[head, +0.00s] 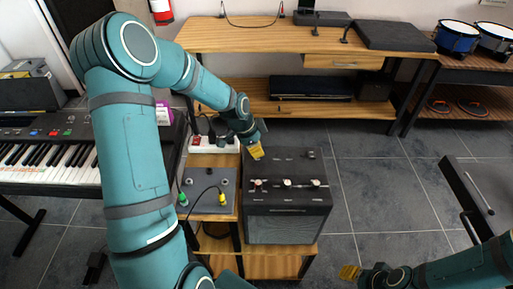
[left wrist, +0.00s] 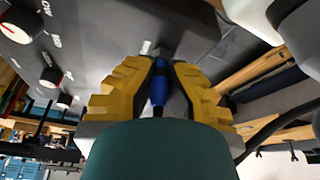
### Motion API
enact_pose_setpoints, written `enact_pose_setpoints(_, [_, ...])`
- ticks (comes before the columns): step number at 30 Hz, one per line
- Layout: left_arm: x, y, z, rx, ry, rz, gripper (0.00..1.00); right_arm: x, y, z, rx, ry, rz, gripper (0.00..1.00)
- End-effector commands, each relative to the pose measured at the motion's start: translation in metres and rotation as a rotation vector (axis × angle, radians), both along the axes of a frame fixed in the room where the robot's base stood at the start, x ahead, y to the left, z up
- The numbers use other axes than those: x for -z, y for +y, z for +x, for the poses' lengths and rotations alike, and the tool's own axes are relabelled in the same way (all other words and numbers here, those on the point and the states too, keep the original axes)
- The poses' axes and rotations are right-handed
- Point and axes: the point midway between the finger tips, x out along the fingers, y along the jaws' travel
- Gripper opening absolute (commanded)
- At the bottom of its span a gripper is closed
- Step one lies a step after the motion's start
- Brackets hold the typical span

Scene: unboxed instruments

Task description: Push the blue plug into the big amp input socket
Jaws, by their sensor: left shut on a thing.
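The amp (head: 288,218) is a dark box with a row of knobs on its top panel, standing right of centre in the head view. My left gripper (head: 256,151) is over the amp's back left corner. In the left wrist view its yellow fingers (left wrist: 158,85) are shut on the blue plug (left wrist: 158,92). A small silvery piece (left wrist: 146,47) shows just beyond the plug, by the amp panel; I cannot tell whether it is the plug's tip or the socket. The plug is hidden in the head view. My right gripper (head: 350,272) is low at the right, away from the amp.
A grey box (head: 210,180) with a green plug (head: 183,199) and a yellow plug (head: 222,197) sits left of the amp. A power strip (head: 213,145) lies behind it. A wooden desk (head: 250,38) stands at the back.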

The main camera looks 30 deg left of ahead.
Motion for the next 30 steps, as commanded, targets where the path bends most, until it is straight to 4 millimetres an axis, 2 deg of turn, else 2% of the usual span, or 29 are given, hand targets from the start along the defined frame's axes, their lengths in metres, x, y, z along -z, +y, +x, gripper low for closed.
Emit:
enact_pose_setpoints(13, [0.004, 0.0, 0.0, 0.0, 0.0, 0.0, 0.0, 0.003, 0.0, 0.0, 0.0, 0.0, 0.0, 0.47])
enact_pose_setpoints(14, [0.004, 0.0, 0.0, 0.0, 0.0, 0.0, 0.21, 0.003, 0.0, 0.0, 0.0, 0.0, 0.0, 0.47])
enact_pose_setpoints(15, [0.004, 0.0, 0.0, 0.0, 0.0, 0.0, 0.35, 0.003, 0.0, 0.0, 0.0, 0.0, 0.0, 0.47])
enact_pose_setpoints(16, [0.004, 0.0, 0.0, 0.0, 0.0, 0.0, 0.39, 0.003, 0.0, 0.0, 0.0, 0.0, 0.0, 0.47])
enact_pose_setpoints(25, [0.002, 0.0, 0.0, 0.0, -0.001, 0.0, 0.39, 0.003, 0.0, 0.0, 0.0, 0.0, 0.0, 0.47])
enact_pose_setpoints(30, [-0.012, 0.004, -0.003, -0.002, -0.005, 0.002, 0.39, 0.003, 0.0, 0.0, 0.0, 0.0, 0.0, 0.47])
